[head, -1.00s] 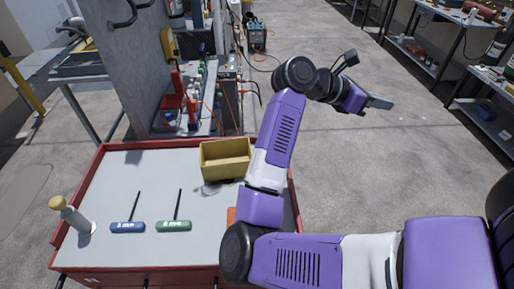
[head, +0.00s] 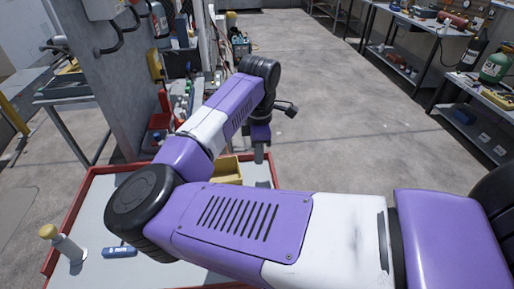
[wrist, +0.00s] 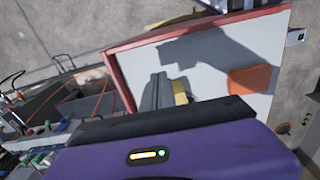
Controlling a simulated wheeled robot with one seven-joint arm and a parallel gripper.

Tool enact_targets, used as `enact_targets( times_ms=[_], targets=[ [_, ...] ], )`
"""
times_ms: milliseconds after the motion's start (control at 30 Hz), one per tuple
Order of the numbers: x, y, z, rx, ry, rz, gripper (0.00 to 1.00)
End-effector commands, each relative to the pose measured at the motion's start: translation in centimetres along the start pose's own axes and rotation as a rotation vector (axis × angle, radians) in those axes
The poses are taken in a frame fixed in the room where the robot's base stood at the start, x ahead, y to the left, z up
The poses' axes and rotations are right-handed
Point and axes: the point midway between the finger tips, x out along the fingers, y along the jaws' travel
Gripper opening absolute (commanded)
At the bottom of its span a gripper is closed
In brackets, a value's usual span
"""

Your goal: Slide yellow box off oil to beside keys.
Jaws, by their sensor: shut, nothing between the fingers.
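The yellow box (head: 228,170) sits at the far edge of the red-rimmed grey work surface (head: 96,205), partly hidden behind my arm. A sliver of the box also shows in the wrist view (wrist: 181,92), right beside the fingers. My gripper (head: 260,153) is shut and empty, pointing down near the right side of the box; its fingers also show in the wrist view (wrist: 158,78). I cannot tell whether it touches the box. The oil is hidden now. I cannot make out any keys.
A flat orange item (wrist: 250,79) lies on the surface. A yellow-capped bottle (head: 65,246) and a blue-handled tool (head: 119,252) are at the left. My arm hides much of the surface. A grey panel (head: 110,80) stands behind it; shelving is at the right.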

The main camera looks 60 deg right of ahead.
Motion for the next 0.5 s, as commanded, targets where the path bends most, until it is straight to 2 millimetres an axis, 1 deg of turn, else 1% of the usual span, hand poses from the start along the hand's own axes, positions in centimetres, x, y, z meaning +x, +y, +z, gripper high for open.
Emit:
enact_targets(
  times_ms=[100, 300, 333, 400, 500],
  targets=[
    [2.3, -0.1, 0.1, -0.003, -0.006, -0.003, 0.0],
    [6.1, -0.1, 0.2, -0.002, -0.006, -0.002, 0.0],
    [5.6, 0.0, -0.7, -0.006, -0.002, 0.001, 0.0],
    [5.6, 0.0, -1.8, -0.005, -0.003, 0.0, 0.0],
    [5.7, 0.0, -2.8, -0.003, -0.003, 0.0, 0.0]
  ],
)
